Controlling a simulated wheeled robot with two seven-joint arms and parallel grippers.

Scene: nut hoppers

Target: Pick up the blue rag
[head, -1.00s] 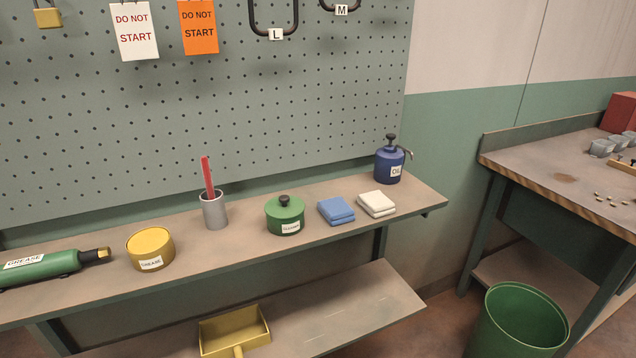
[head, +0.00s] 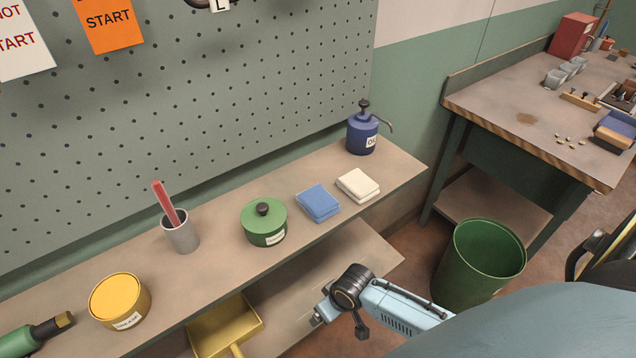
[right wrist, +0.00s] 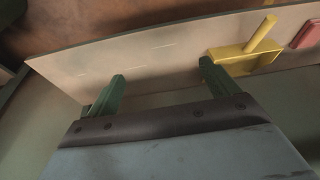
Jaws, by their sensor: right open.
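The blue rag (head: 318,203) lies folded on the upper shelf (head: 225,268), between the green lidded tin (head: 264,222) and a folded cream rag (head: 357,185). My right gripper (head: 318,312) is in front of the shelf, below and apart from the blue rag. In the right wrist view its two green fingers (right wrist: 160,82) are spread with nothing between them, and the lower shelf shows beyond them. The blue rag does not show in the right wrist view. My left gripper is not in view.
A blue oil can (head: 362,133) stands behind the cream rag. A grey cup (head: 181,236) and a yellow grease tin (head: 119,301) stand to the left. A yellow dustpan (head: 226,325) lies on the lower shelf (head: 350,250). A green bin (head: 484,262) stands on the floor at right.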

